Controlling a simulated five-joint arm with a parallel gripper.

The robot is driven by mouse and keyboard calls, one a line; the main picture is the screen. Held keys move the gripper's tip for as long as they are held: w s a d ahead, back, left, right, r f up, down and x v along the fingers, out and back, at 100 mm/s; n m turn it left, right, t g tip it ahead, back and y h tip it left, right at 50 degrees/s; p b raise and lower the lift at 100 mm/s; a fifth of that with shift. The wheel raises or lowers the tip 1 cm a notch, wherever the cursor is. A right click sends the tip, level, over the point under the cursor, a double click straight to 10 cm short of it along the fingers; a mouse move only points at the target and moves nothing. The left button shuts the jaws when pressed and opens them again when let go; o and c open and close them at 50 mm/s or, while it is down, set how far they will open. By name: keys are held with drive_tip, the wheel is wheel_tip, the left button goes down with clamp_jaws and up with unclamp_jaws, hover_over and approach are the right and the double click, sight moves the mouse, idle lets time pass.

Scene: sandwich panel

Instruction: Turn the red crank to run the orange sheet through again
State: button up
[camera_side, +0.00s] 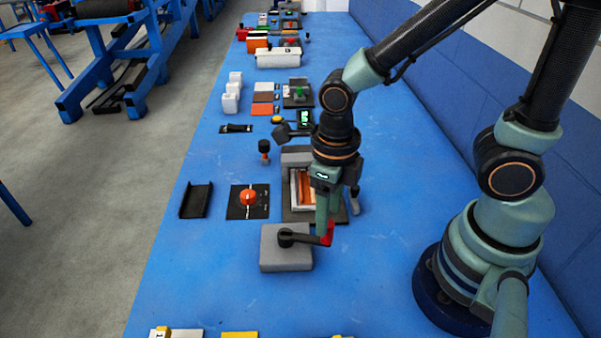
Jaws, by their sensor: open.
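The red crank handle (328,236) stands at the end of a black crank arm (304,238), which is mounted on a grey block (286,258) near the front of the blue bench. The crank arm points to the right. My gripper (326,226) points down right at the red handle with its jaws open; whether the fingers touch it I cannot tell. An orange sheet (306,188) shows inside a pale frame on a dark base, just behind my gripper, which partly hides it.
A dark plate with an orange knob (248,196) and a black channel (195,200) lie to the left. A grey lever piece (354,203) stands to the right. Flat orange sheets (262,109) and white containers (232,96) are farther back. The bench in front of the grey block is mostly clear.

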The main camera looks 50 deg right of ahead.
wheel_tip(320, 180, up, 8)
idle(0.4)
wheel_tip(320, 180, down, 13)
drive_tip(key=m, duration=1.2)
drive_tip(key=shift+r, duration=0.15)
idle(0.3)
clamp_jaws()
idle(1.3)
